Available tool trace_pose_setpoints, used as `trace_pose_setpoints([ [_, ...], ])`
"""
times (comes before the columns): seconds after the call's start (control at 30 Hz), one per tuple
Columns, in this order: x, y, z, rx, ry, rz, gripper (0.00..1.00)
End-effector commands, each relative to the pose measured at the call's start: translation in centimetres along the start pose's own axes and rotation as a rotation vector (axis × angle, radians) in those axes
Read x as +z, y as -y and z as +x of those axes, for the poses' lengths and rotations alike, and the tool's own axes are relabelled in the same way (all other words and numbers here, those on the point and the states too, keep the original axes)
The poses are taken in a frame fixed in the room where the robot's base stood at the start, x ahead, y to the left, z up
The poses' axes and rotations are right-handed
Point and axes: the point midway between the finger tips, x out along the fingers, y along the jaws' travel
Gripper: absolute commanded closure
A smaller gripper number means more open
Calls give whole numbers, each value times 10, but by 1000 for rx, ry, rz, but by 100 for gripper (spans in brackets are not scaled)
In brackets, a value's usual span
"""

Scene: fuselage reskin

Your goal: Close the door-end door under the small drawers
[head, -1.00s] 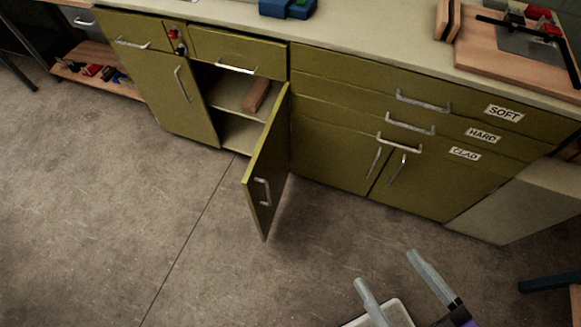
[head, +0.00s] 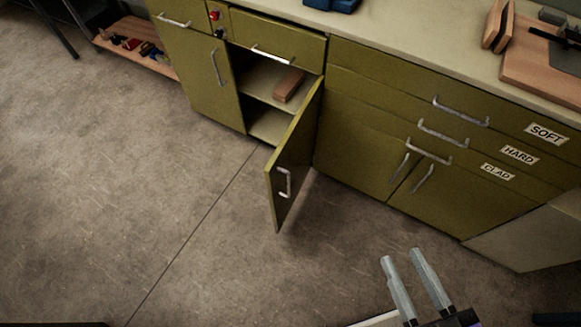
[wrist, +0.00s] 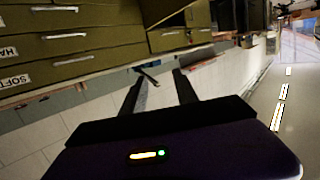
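An olive-green cabinet door (head: 293,160) stands swung out from the cabinet under the small drawers, with a silver handle (head: 285,182) on its face. Behind it the compartment shows a shelf (head: 256,86) with a wooden block (head: 289,84) on it. A closed door (head: 208,75) is to the left of the opening. My gripper (head: 402,256) is in the lower right of the head view, over the floor, its two fingers apart and empty. It is right of and apart from the open door. In the wrist view my gripper (wrist: 160,82) also shows open fingers.
Wide drawers labelled SOFT, HARD and CLAD (head: 518,154) and lower doors (head: 437,189) stand to the right. A wooden board (head: 520,72) and blue item (head: 331,4) lie on the worktop. The floor (head: 140,190) left of the open door is clear.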

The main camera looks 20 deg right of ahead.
Motion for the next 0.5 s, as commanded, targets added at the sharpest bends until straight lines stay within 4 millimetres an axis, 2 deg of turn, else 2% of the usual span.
trace_pose_setpoints([
  [0.03, 6, -7, 16, 21, -35, 6, 76],
  [0.17, 33, -30, 58, 84, -58, 85, 100],
  [0.3, 80, -58, 106, 141, -10, 221, 100],
  [0.5, 153, -85, 178, 165, 114, 476, 100],
])
